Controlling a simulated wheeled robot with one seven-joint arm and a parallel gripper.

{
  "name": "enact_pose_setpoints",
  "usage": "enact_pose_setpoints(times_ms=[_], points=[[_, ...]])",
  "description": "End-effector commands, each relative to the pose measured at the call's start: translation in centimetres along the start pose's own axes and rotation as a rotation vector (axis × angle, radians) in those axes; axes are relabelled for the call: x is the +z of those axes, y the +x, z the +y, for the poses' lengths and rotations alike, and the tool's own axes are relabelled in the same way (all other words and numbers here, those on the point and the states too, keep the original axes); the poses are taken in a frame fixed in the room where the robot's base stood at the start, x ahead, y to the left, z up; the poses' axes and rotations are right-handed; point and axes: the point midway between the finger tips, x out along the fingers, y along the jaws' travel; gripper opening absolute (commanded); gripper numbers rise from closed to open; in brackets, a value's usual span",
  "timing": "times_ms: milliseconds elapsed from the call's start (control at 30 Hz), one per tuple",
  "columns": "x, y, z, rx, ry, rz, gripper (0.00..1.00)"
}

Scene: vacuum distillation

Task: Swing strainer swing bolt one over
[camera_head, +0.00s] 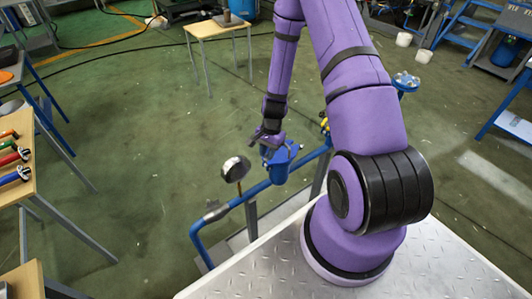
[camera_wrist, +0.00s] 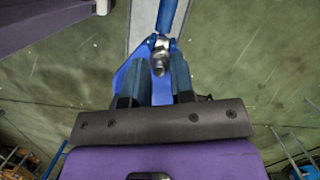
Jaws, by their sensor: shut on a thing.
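The blue strainer (camera_head: 281,158) sits on a blue pipe run in the middle of the head view. My gripper (camera_head: 268,138) is over the strainer's top, pointing down. In the wrist view my gripper (camera_wrist: 159,75) has its two fingers on either side of a small metal swing bolt (camera_wrist: 159,62), and is shut on it. The bolt's rounded metal end shows between the fingertips. The blue strainer body (camera_wrist: 130,75) shows partly behind the fingers. The rest of the strainer's lid and its other fastenings are hidden by the gripper.
A round gauge (camera_head: 236,168) stands beside the blue pipe (camera_head: 235,203), left of the strainer. A blue flanged fitting (camera_head: 406,81) is behind my arm at the right. A wooden table with tools (camera_head: 20,185) is at the far left. The green floor between them is open.

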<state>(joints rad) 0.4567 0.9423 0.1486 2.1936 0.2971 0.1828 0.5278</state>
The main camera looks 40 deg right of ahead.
Motion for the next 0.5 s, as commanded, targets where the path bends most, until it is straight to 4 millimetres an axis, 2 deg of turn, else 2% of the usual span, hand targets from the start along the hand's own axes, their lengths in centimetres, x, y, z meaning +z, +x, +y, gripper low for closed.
enact_pose_setpoints(times_ms=[433, 467, 500], points=[[-0.10, -0.04, 0.19, -0.005, -0.001, -0.016, 0.00], [-0.10, -0.05, 0.19, -0.005, -0.001, -0.016, 0.30], [-0.11, -0.05, 0.18, -0.005, -0.001, -0.016, 0.35]])
